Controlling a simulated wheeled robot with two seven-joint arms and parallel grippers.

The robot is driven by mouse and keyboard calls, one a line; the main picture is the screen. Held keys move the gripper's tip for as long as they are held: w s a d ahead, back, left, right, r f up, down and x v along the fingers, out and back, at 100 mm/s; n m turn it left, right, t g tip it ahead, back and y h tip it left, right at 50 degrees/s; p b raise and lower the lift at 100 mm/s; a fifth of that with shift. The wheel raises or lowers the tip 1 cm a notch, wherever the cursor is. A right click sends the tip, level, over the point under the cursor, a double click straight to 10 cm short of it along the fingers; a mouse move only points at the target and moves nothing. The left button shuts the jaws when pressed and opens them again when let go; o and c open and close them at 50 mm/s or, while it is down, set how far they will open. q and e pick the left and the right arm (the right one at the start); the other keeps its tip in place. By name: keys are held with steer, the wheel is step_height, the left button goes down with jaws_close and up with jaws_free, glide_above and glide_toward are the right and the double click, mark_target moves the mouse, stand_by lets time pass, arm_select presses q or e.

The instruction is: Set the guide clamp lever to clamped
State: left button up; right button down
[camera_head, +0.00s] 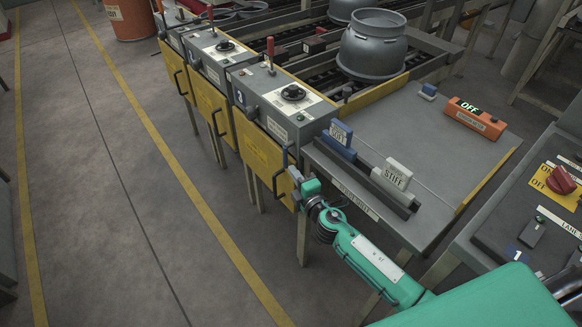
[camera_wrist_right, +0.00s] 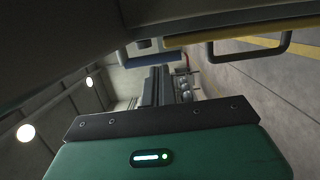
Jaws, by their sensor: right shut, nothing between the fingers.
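Red-handled levers stand on the grey machine boxes: one on the nearest box (camera_head: 270,51), one on the middle box (camera_head: 211,15) and one on the far box (camera_head: 160,7). All look roughly upright. Their labels are too small to read, so I cannot tell which is the guide clamp lever. My right gripper (camera_head: 296,177) is shut and empty, low in front of the nearest box, beside the black handle (camera_head: 277,172) of its yellow front. I cannot tell whether they touch. The wrist view shows my green gripper housing and a dark handle (camera_wrist_right: 289,47). My left gripper is out of view.
A grey bench (camera_head: 440,150) right of the boxes holds a blue SOFT block (camera_head: 340,134), a white STIFF block (camera_head: 397,173) and an orange unit (camera_head: 475,118) reading OFF. A large grey pot (camera_head: 372,50) stands behind. The floor (camera_head: 120,200) at left is clear.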

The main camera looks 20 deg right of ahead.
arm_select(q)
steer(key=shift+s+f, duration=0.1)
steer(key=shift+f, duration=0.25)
arm_select(e)
steer(key=shift+w+a, duration=0.2)
steer(key=shift+w, duration=1.05)
